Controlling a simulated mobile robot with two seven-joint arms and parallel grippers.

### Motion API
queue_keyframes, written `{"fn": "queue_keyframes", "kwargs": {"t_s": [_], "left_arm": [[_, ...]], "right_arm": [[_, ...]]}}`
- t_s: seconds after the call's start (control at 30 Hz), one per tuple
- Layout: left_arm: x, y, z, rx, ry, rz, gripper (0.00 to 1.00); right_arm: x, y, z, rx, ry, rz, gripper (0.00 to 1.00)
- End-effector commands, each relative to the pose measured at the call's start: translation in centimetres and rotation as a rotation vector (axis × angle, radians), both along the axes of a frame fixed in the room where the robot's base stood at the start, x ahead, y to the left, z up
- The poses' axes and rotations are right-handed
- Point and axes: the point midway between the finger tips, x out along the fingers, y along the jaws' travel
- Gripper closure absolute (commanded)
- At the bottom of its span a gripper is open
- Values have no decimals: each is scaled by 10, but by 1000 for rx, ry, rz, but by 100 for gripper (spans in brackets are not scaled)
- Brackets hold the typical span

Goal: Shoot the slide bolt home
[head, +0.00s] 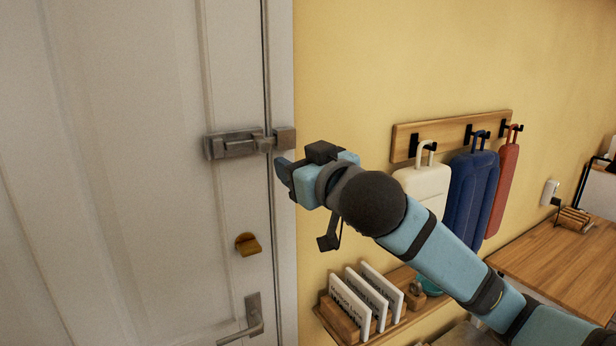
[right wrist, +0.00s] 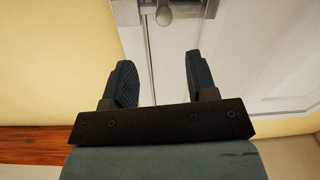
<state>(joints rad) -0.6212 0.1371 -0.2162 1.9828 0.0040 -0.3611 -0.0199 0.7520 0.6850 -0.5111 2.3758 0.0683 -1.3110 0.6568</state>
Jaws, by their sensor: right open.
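The grey metal slide bolt (head: 232,146) is mounted level on the white door, near its right edge. Its keeper (head: 286,138) is on the door frame to the right. I cannot tell how far the bar reaches into the keeper. My right gripper (head: 284,174) is just below and right of the bolt, apart from it. In the right wrist view my gripper (right wrist: 160,76) is open and empty, its two fingers spread. The bolt's round knob (right wrist: 164,17) shows beyond the fingertips, at the top edge. My left gripper is not in view.
A brass thumb-turn (head: 248,244) and a lever handle (head: 254,318) are lower on the door (head: 140,200). Right of the frame, a hook rail (head: 404,140) holds bags, above a small shelf (head: 400,322) with cards. A wooden counter (head: 560,265) is at right.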

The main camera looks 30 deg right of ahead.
Motion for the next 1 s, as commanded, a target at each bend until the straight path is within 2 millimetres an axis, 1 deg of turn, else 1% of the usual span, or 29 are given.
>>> {"fn": "queue_keyframes", "kwargs": {"t_s": [0.03,0.1,0.23,0.77,0.87,0.97,1.0], "left_arm": [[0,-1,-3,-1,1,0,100],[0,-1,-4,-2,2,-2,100],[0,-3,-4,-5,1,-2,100],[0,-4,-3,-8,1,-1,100],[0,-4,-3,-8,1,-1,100],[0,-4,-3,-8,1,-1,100],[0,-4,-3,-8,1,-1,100]], "right_arm": [[-8,-1,-1,0,-1,0,48],[-15,-1,-1,0,0,1,48],[-23,-2,0,0,1,0,48],[-24,-2,0,1,1,0,48],[-20,0,-11,2,18,9,48],[-10,6,-40,2,59,37,48],[-5,9,-58,3,82,53,48]]}}
